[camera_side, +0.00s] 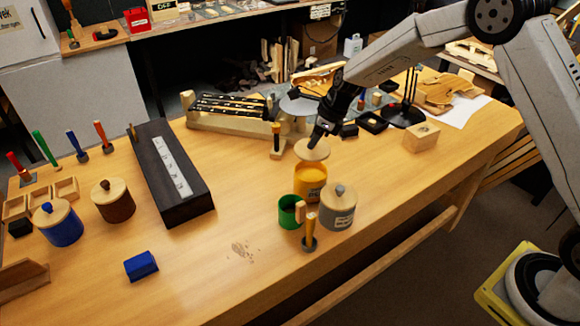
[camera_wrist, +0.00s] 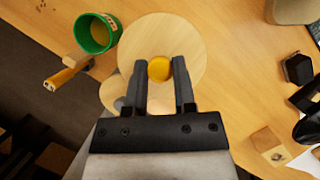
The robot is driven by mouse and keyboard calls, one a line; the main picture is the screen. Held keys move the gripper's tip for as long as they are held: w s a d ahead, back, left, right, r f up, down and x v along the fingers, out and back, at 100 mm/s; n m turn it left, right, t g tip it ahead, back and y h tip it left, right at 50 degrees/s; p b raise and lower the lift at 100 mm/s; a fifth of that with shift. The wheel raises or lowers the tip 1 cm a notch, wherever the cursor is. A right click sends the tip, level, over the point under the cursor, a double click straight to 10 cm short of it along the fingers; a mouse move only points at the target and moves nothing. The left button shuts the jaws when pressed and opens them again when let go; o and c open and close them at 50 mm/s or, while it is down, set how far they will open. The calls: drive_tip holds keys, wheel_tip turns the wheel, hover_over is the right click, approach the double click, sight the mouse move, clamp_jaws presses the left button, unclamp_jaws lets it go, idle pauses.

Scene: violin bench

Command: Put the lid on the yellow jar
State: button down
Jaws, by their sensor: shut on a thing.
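The yellow jar (camera_side: 310,183) stands on the bench, right of centre in the side view. My gripper (camera_side: 321,136) comes down from the upper right and is shut on the lid's knob. In the wrist view, my gripper (camera_wrist: 159,70) has its two fingers on either side of the yellow knob (camera_wrist: 159,69). The lid (camera_wrist: 165,35) spreads beneath them and hides the yellow jar there.
A grey jar (camera_side: 338,210) with a wooden lid and a green cup (camera_side: 291,212) stand close in front of the yellow jar. A wooden-handled brush (camera_side: 310,230) is beside them. Blue (camera_side: 58,225) and brown (camera_side: 113,202) lidded jars stand far left. Bare bench lies left of the yellow jar.

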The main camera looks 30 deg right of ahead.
sight(317, 151)
drive_tip(key=shift+f, duration=0.2)
drive_tip(key=shift+f, duration=3)
drive_tip(key=shift+f, duration=0.2)
idle(0.3)
unclamp_jaws()
idle(0.6)
drive_tip(key=shift+r, duration=0.15)
drive_tip(key=shift+r, duration=3.4)
